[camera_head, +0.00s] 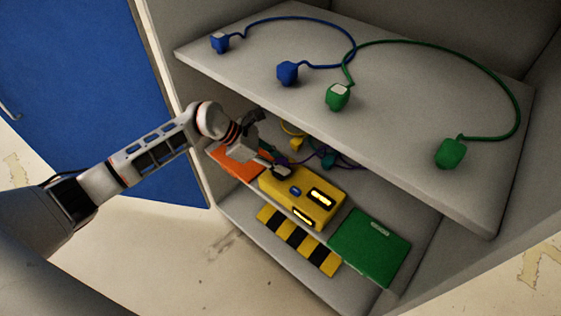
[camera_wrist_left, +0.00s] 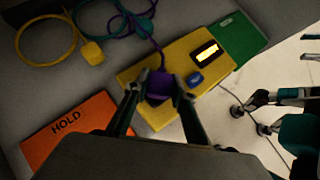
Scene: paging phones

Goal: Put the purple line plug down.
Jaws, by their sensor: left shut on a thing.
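The purple line plug (camera_wrist_left: 159,84) is between the fingers of my left gripper (camera_wrist_left: 158,92), at the near end of the yellow phone box (camera_wrist_left: 135,72). Its purple cord runs back to a tangle with a teal cord. In the head view my left gripper (camera_head: 272,165) reaches onto the left end of the yellow phone box (camera_head: 318,205) and mostly hides the plug. I cannot tell whether the plug is seated in the box or held just above it.
An orange HOLD pad (camera_wrist_left: 68,128) lies left of the box and a green pad (camera_head: 370,246) right of it. Yellow and teal plugs lie behind on the lower shelf. The upper shelf (camera_head: 400,130), holding blue and green corded plugs, overhangs the back. A striped strip (camera_head: 298,241) lies in front.

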